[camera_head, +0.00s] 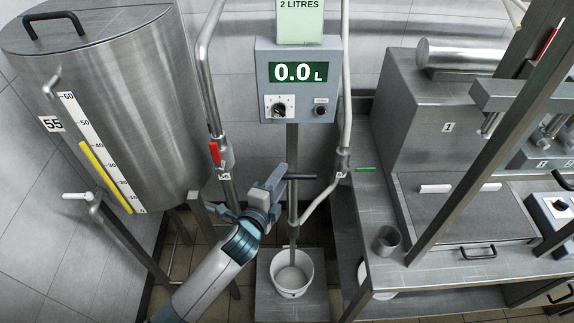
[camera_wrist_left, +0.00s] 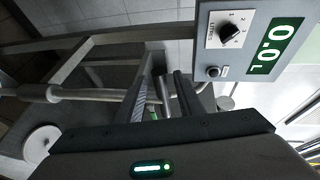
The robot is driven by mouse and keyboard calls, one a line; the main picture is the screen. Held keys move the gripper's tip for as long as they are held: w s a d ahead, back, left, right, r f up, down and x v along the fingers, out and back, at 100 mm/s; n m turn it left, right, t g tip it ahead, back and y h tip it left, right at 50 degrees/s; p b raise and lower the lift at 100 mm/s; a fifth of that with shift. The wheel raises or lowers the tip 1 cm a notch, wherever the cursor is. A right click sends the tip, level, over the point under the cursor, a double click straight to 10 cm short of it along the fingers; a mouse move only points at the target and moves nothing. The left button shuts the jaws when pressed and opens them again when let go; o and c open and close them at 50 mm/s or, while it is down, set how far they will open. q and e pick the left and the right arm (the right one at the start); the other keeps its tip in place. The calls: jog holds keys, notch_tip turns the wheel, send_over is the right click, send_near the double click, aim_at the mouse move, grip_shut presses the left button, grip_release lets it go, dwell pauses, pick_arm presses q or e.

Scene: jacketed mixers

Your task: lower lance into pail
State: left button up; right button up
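The lance (camera_head: 293,212) is an upright metal tube with a dark crossbar handle (camera_head: 303,177) below the meter box. Its lower end is over or just inside the mouth of the white pail (camera_head: 292,283); I cannot tell how deep. The pail stands on a grey platform. My left gripper (camera_head: 281,178) is at the left end of the crossbar, its fingers close to it or touching. My right gripper is in neither view.
The meter box (camera_head: 297,85) reads 0.0 L under a 2 LITRES card (camera_head: 300,20). A steel tank (camera_head: 115,100) stands left. A pipe with a red valve lever (camera_head: 214,153) runs beside the lance. A steel bench (camera_head: 440,250) with a cup (camera_head: 387,241) is right.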

pick_arm(q)
jog(key=shift+p+x, duration=0.5)
jog(key=shift+x, duration=2.05)
jog(key=shift+c, duration=0.3)
grip_shut()
